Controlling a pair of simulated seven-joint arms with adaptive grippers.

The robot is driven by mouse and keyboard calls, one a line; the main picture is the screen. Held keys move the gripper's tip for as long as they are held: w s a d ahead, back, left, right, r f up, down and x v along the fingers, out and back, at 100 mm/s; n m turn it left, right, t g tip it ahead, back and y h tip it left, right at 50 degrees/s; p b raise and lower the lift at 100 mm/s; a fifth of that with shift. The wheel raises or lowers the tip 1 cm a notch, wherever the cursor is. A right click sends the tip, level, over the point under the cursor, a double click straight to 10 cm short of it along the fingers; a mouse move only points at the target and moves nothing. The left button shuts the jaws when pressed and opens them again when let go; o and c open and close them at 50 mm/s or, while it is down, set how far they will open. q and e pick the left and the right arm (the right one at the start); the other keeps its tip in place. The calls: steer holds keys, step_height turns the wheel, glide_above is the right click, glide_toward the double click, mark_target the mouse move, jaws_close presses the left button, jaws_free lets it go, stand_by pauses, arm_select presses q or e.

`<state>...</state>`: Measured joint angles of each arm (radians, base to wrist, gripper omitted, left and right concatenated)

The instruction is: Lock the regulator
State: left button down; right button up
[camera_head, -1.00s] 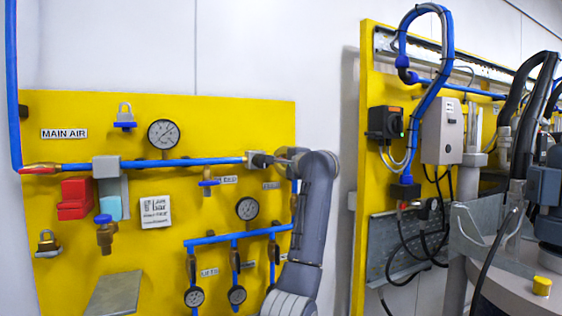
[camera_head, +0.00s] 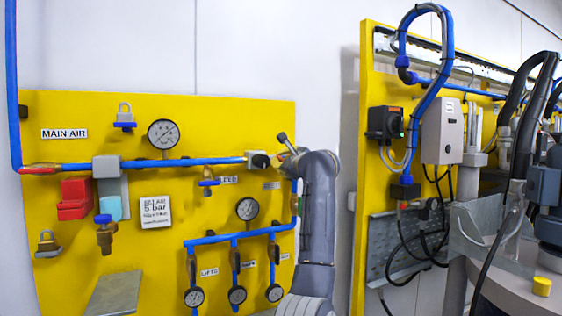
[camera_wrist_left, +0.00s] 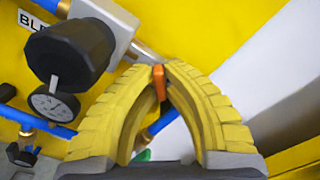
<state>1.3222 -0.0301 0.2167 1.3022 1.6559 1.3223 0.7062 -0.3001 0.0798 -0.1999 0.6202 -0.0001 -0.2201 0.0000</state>
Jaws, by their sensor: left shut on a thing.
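The regulator (camera_head: 255,158) is a pale block at the right end of the blue main pipe, with a dark knob. In the left wrist view its large black knob (camera_wrist_left: 70,52) and pale body (camera_wrist_left: 105,25) show at upper left, apart from the fingers. My left gripper (camera_head: 286,144) is just right of the regulator in the head view. In the wrist view its yellow ribbed fingers (camera_wrist_left: 165,75) meet on a small orange piece (camera_wrist_left: 160,84). Whether that piece is joined to anything is hidden. My right gripper is not in view.
A white sign (camera_head: 156,211) reads 5 bar.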

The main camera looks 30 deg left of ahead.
arm_select(q)
steer(key=m, duration=0.4)
steer(key=shift+m, duration=2.3)
steer(key=c, duration=1.5)
jaws_free()
steer(key=v, duration=1.2)
steer(key=shift+w, duration=0.1)
